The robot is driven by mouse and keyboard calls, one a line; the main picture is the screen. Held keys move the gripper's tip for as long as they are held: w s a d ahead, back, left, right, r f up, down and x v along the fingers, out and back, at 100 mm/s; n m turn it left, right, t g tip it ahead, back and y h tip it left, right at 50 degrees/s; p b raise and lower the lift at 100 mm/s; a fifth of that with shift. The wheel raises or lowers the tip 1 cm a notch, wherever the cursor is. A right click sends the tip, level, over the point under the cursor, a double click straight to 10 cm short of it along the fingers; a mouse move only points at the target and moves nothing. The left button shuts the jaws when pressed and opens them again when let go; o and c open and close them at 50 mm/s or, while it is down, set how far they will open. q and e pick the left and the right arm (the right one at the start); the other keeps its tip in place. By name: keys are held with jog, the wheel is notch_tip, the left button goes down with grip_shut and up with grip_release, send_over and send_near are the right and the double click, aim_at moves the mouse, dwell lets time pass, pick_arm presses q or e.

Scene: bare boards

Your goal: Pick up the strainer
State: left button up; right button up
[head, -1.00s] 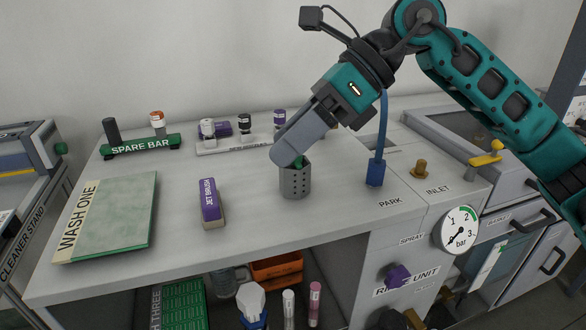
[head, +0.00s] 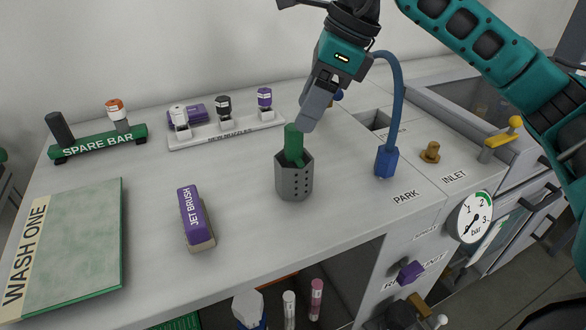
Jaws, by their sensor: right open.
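A green cylindrical piece (head: 293,142) stands upright, its upper part sticking out of a grey holder (head: 293,182) with small holes in its side. I cannot tell for certain which of these two is the strainer; the lower part of the green piece is hidden inside the holder. My right gripper (head: 311,118) is open, just above and to the right of the green piece's top, with its fingers pointing down and partly overlapping in this view. I cannot tell whether a finger touches the green piece. My left gripper is not in view.
A purple jet brush (head: 196,218) lies left of the holder. A wash-one board (head: 75,245) lies further left. A spare bar (head: 98,147) and a white rack (head: 227,134) of nozzles stand behind. A blue hose fitting (head: 386,163) stands to the right. The bench front is clear.

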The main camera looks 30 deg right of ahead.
aim_at(293, 132)
jog(key=shift+w+x, duration=0.1)
jog(key=shift+x, duration=1.5)
jog(key=shift+w+x, duration=0.15)
jog(key=shift+x, duration=1.45)
jog(key=shift+r, duration=0.1)
grip_shut()
